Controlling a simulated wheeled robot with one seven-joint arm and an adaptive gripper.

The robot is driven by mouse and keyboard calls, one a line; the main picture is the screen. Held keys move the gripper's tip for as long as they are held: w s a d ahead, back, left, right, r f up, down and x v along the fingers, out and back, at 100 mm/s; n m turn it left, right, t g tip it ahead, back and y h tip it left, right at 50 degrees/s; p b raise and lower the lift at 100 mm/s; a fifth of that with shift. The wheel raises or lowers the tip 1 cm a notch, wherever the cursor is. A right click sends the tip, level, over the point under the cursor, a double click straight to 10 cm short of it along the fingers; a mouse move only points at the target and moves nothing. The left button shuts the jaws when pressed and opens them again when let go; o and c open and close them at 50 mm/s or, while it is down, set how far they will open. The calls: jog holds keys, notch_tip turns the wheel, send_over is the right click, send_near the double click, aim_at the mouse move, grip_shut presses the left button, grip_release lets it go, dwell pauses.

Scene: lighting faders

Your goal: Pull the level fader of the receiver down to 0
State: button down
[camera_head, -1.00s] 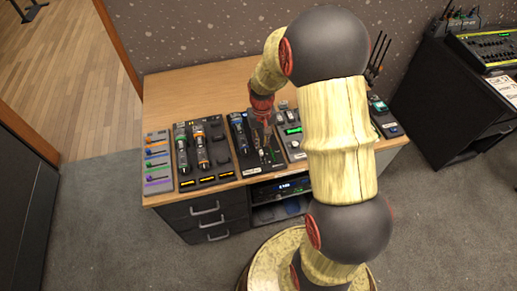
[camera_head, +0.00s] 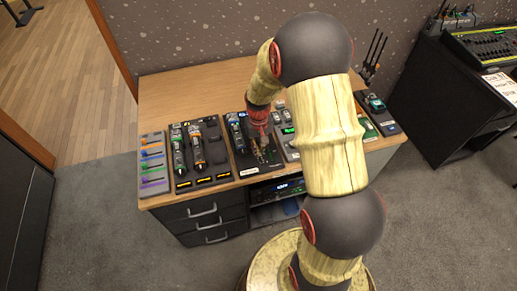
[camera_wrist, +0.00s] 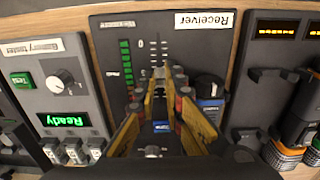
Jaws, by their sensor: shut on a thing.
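The receiver is a dark panel with a white "Receiver" label (camera_wrist: 205,20), upside down in the wrist view. Its level fader slot and scale (camera_wrist: 154,52) run beside a column of green level lights (camera_wrist: 126,62). My gripper (camera_wrist: 164,85) is closed over the slot, its fingertips low at the panel. The fader cap is hidden between the fingers, so its exact scale position cannot be read. In the head view the receiver (camera_head: 239,158) sits mid-desk, with my gripper (camera_head: 260,150) over its right part.
A blue-banded handheld device (camera_wrist: 209,100) lies beside the fader on the receiver. A battery tester panel (camera_wrist: 62,90) with a knob adjoins one side. A charger (camera_head: 201,150) with handheld microphones stands left of the receiver. Free desktop (camera_head: 190,90) lies behind the panels.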

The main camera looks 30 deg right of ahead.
aim_at(262, 163)
dwell(0.7)
jog(key=s, duration=0.2)
jog(key=s+a+p, duration=0.1)
jog(key=s, duration=0.1)
jog(key=shift+s+a+r, duration=0.1)
jog(key=shift+a, duration=0.05)
jog(key=shift+s, duration=0.2)
jog(key=c, duration=2.2)
grip_release()
jog(key=shift+s, duration=0.1)
jog(key=shift+r, duration=0.3)
notch_tip(262, 163, up, 11)
